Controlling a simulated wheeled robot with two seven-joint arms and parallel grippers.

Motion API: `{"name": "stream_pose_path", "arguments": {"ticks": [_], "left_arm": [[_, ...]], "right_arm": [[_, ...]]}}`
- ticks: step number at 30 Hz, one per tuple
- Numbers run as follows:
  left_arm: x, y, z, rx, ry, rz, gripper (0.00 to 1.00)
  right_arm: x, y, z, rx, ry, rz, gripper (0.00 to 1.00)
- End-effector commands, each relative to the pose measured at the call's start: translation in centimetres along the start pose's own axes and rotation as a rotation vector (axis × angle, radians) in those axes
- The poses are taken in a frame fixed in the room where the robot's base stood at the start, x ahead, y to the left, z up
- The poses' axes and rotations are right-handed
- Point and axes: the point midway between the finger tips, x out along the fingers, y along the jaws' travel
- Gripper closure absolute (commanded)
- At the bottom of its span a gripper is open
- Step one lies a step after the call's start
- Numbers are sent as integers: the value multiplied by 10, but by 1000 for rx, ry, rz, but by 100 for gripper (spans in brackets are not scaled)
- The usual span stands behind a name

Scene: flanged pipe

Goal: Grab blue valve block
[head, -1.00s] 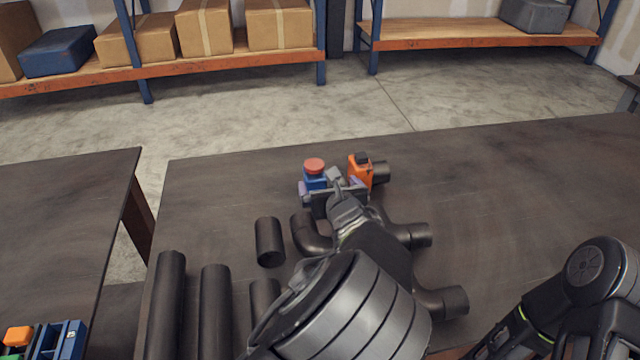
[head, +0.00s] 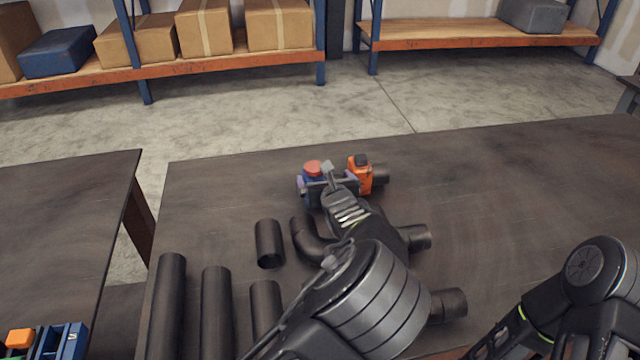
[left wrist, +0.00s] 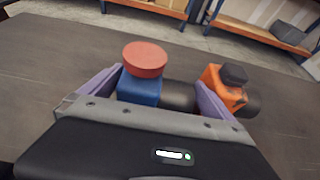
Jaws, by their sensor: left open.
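The blue valve block (head: 308,183) with a red round knob (head: 313,167) stands on the dark table near its far side. In the left wrist view the blue block (left wrist: 140,88) sits between the two purple fingers, close to the left finger, with a dark pipe beside it toward the right finger. My left gripper (head: 326,186) is open around the block; I cannot tell whether a finger touches it. The block's lower part is hidden by the gripper body in the left wrist view. The fingers of my right gripper are not in view.
An orange valve block (head: 359,174) with a dark knob stands just right of the left gripper, beside a dark pipe end. Several dark pipes and elbows (head: 306,240) lie nearer on the table (head: 520,190). A blue bin (head: 62,341) sits at lower left. The table's right side is clear.

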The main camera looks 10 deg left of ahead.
Motion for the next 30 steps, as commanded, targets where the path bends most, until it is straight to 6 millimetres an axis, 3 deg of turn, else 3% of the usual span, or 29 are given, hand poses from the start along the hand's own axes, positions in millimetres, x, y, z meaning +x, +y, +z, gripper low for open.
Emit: {"name": "stream_pose_path", "arguments": {"ticks": [20,30], "left_arm": [[6,0,0,0,0,-1,0],[6,0,0,0,0,-1,28]], "right_arm": [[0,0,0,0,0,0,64],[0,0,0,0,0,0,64]]}}
